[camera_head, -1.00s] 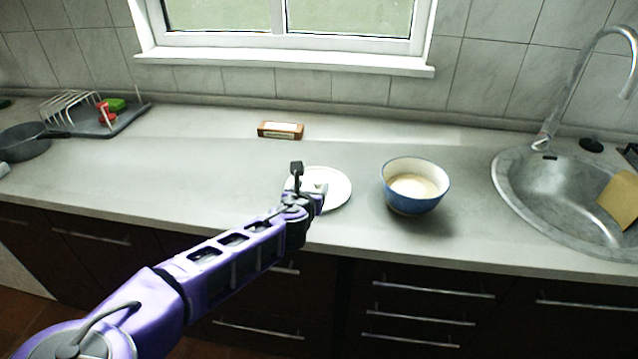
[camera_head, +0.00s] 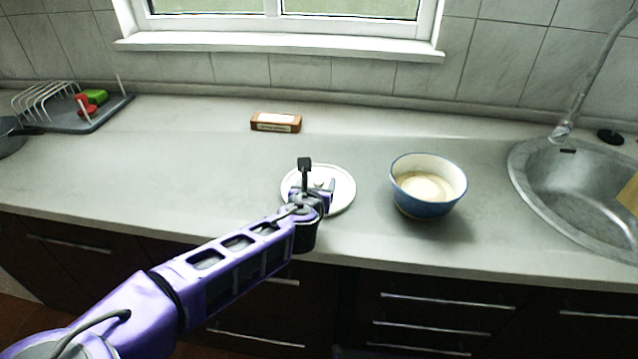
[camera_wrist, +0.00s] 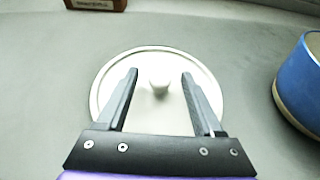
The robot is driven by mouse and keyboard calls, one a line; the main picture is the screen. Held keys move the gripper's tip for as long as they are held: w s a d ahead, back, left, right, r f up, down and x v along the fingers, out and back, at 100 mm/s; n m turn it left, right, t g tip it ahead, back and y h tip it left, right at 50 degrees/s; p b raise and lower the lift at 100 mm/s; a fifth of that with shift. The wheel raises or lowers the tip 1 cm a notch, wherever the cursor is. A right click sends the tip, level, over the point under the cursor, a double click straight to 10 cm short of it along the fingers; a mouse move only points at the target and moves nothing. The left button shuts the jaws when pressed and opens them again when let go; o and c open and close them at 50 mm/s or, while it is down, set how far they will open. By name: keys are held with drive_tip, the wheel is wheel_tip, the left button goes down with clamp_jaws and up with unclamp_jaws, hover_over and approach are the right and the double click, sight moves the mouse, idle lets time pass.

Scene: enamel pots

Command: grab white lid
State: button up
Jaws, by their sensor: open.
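The white lid (camera_head: 343,190) is round with a small knob and lies flat on the counter, left of the blue pot. In the wrist view the lid (camera_wrist: 150,60) is below my gripper (camera_wrist: 159,75). The gripper is open, its two fingers apart on either side of the knob (camera_wrist: 158,82) in the picture. I cannot tell how high the fingertips are above the lid. In the head view my gripper (camera_head: 322,186) covers part of the lid. The blue pot (camera_head: 428,208) has a white inside and stands open on the counter.
A small brown box (camera_head: 276,122) lies behind the lid. The sink (camera_head: 530,200) is at the right. A grey tray (camera_head: 95,115) with a wire rack (camera_head: 45,100) is at the far left. The counter left of the lid is clear.

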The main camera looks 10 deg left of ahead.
clamp_jaws()
idle(0.4)
